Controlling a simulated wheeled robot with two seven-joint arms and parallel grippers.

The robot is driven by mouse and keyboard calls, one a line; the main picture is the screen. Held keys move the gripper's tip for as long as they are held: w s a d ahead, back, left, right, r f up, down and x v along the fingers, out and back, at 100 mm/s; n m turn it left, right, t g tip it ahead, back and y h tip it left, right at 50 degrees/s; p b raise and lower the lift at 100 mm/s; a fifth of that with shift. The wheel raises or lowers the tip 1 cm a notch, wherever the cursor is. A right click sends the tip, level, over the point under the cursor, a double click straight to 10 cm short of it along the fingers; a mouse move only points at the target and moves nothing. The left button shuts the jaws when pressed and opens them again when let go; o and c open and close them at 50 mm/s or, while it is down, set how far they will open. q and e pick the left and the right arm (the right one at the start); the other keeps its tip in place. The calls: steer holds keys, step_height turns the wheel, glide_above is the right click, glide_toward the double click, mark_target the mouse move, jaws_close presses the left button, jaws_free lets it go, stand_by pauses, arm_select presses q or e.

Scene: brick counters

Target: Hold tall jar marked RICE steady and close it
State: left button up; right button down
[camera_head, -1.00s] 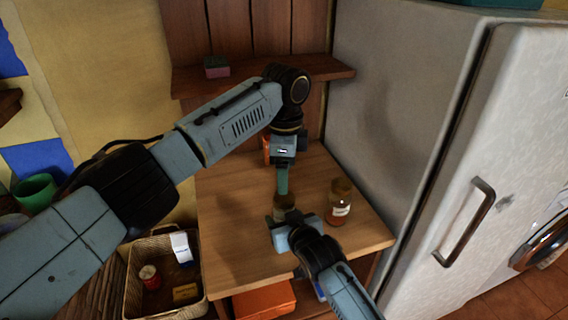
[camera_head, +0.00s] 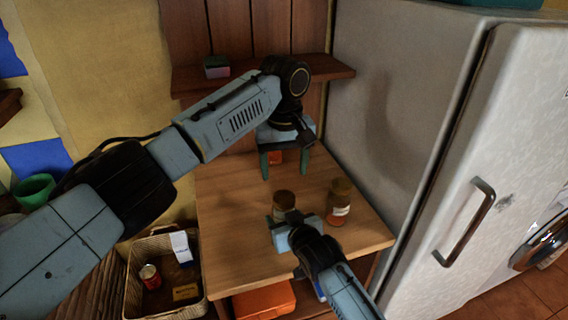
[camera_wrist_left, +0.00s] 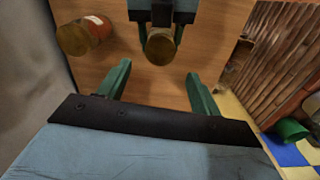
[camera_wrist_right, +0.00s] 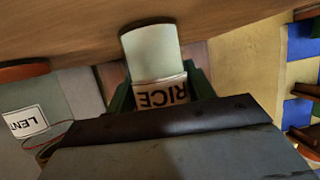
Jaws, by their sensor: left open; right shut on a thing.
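The RICE jar (camera_head: 284,199) stands upright on the wooden counter, with a brown-gold lid on top, also seen from above in the left wrist view (camera_wrist_left: 161,48). Whether the lid is fully tight cannot be told. My right gripper (camera_head: 284,220) is shut around the jar's side; its label reads RICE in the right wrist view (camera_wrist_right: 160,95). My left gripper (camera_head: 284,172) is open and empty, its fingers apart, raised beyond the jar and clear of it. In the left wrist view, its fingers (camera_wrist_left: 158,76) hold nothing.
A second lidded jar (camera_head: 339,203), its label partly reading LENT in the right wrist view (camera_wrist_right: 25,121), stands close on the right. The fridge (camera_head: 400,130) borders the right; a basket (camera_head: 134,270) is at lower left.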

mark_target(284, 197)
arm_select(q)
steer(key=n, duration=0.5)
steer(key=shift+r+n, duration=0.2)
steer(key=shift+n, duration=0.1)
steer(key=shift+f, duration=4.05)
steer(key=c, duration=1)
steer(key=m, duration=1.3)
steer(key=shift+m, duration=0.3)
steer(key=o, duration=1.1)
